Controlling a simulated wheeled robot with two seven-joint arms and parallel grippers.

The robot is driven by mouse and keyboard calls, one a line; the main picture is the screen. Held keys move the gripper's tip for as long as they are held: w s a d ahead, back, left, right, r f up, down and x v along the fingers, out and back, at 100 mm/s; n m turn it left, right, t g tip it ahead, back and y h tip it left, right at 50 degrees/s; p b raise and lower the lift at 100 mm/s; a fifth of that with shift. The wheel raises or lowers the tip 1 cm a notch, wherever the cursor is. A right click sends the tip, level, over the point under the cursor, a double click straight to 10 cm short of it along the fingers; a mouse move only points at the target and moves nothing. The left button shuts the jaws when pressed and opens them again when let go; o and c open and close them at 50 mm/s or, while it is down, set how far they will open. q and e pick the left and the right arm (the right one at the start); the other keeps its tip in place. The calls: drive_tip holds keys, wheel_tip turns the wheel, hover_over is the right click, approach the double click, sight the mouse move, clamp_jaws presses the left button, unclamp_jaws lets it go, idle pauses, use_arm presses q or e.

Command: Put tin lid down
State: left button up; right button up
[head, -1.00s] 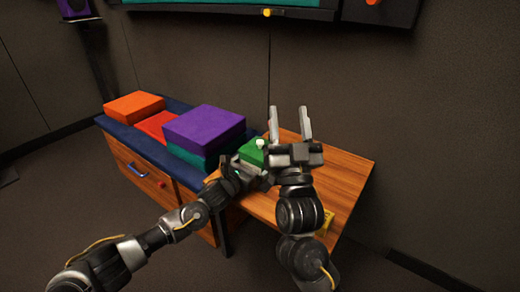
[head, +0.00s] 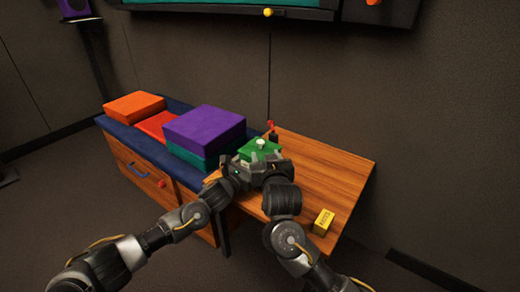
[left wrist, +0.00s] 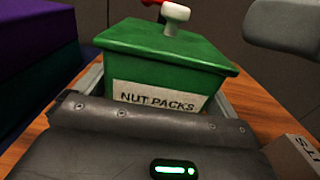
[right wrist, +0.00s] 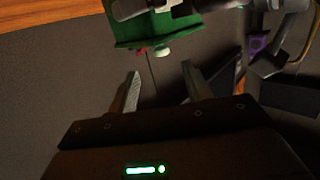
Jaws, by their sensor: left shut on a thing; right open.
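The green tin, labelled NUT PACKS, stands on the wooden table in the left wrist view (left wrist: 155,97). Its green lid (left wrist: 165,45) with a white knob (left wrist: 175,13) appears to sit on the tin; the knob also shows in the head view (head: 261,143). My left gripper (left wrist: 158,92) is shut on the tin, with a finger on each side of its body. My right gripper (right wrist: 160,85) is open and empty. Its fingers point toward the lid's knob (right wrist: 163,53) but are apart from it. In the head view, the right gripper's fingers are hidden.
The wooden table (head: 335,180) is bare to the right of the tin, apart from a yellow box (head: 323,221) near its front edge. A small red-topped object (head: 271,128) stands behind the tin. Purple (head: 205,128), red and orange blocks lie on the dark-blue-topped bench to the left.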

sight(261, 144)
drive_tip(key=shift+x, duration=4.1)
drive_tip(key=shift+a+r, duration=0.1)
drive_tip(key=shift+r, duration=0.1)
clamp_jaws()
wheel_tip(261, 144, up, 10)
